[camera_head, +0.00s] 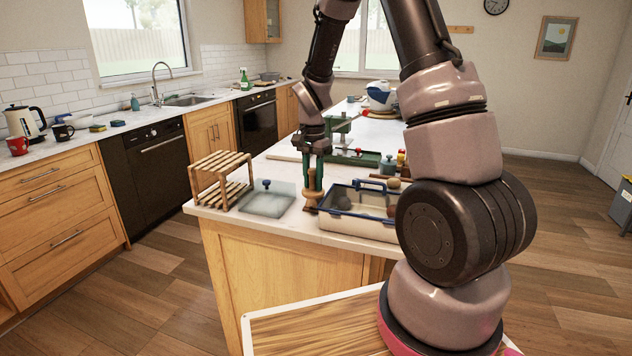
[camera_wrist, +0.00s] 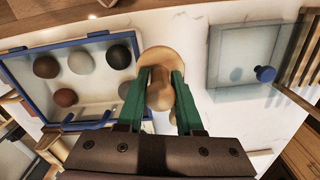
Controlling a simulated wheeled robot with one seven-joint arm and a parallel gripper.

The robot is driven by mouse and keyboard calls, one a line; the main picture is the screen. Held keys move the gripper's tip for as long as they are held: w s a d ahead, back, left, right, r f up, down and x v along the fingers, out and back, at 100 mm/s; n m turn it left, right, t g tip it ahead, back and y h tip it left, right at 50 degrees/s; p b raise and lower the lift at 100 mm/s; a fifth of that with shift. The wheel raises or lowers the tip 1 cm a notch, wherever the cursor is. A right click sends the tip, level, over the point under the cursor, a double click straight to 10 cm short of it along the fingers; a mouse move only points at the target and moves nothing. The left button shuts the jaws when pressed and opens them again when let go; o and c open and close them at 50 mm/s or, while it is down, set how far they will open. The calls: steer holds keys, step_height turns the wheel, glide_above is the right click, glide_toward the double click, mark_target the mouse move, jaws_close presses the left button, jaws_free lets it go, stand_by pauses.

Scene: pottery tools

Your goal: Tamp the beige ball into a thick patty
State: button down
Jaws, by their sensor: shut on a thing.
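My gripper (camera_head: 315,181) has green fingers and is at the near edge of the white counter, left of a blue-rimmed tray. In the wrist view my gripper (camera_wrist: 160,80) is shut on a wooden tamper (camera_wrist: 160,97), whose handle stands between the fingers. A round, light wooden-coloured disc (camera_wrist: 158,57) shows beyond the fingertips; I cannot tell whether it is the tamper's base or clay beneath it. The tamper (camera_head: 311,201) also shows below the fingers in the head view. I cannot make out a clearly beige ball; it may be hidden under the tamper.
The blue-rimmed tray (camera_head: 333,212) holds several brown, dark and grey balls (camera_wrist: 83,62). On the other side lies a clear plate (camera_head: 265,203) with a blue knob, beside a slatted wooden rack (camera_head: 220,178). Bare white countertop shows between tray and plate.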

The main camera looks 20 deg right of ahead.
steer(key=shift+w+a+f+n, duration=0.1)
steer(key=shift+a+f+n, duration=0.15)
steer(key=shift+a, duration=0.25)
steer(key=shift+a+f+n, duration=0.15)
steer(key=shift+a+f, duration=0.1)
steer(key=shift+a, duration=0.25)
steer(key=shift+a+f, duration=0.15)
steer(key=shift+f, duration=3.1)
steer(key=shift+f, duration=0.25)
steer(key=shift+c, duration=2.4)
jaws_free()
